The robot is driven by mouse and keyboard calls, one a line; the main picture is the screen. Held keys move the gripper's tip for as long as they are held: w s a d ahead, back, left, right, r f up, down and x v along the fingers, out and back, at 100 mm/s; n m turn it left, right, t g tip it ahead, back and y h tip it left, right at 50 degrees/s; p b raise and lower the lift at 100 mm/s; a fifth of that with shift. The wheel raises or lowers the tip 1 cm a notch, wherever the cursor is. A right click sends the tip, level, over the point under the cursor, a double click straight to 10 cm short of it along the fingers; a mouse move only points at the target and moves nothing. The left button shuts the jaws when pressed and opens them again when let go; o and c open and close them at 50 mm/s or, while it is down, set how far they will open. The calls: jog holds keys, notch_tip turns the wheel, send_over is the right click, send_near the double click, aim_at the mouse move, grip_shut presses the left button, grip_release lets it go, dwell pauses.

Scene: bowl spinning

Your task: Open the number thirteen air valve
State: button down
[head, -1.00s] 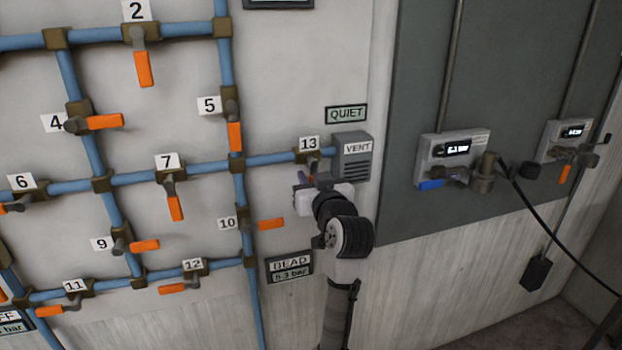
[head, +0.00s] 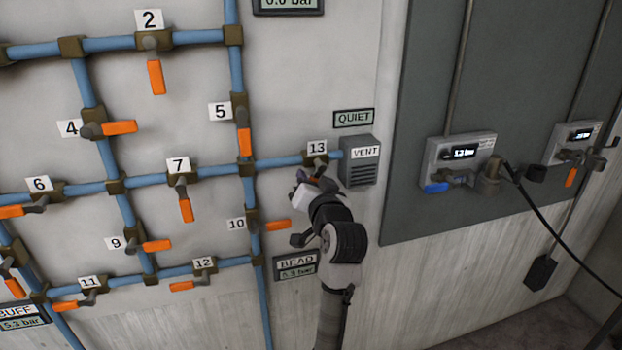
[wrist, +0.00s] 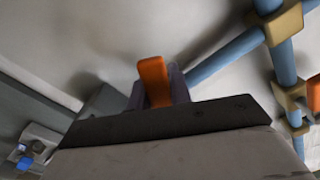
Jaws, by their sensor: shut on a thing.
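The number thirteen valve (head: 316,160) sits on the blue pipe just left of the vent box (head: 360,163), under its "13" label (head: 317,148). My gripper (head: 316,182) is at the valve, just below its body, shut on its orange handle. In the wrist view the orange handle (wrist: 153,78) stands up between the two fingers (wrist: 158,92). In the head view my gripper and wrist hide most of the handle, so its exact angle is hard to tell.
Valve 10's orange handle (head: 276,225) sticks out close to the left of my wrist. A "BEAD" gauge (head: 296,265) is below, partly behind my arm. A grey panel with two gauge units (head: 460,160) is at right. Other numbered valves fill the left.

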dwell(0.4)
jog(key=c, duration=1.3)
grip_release()
jog(key=b+v, duration=0.3)
jog(key=v, duration=1.1)
jog(key=shift+r+b, duration=0.1)
jog(key=shift+b, duration=0.25)
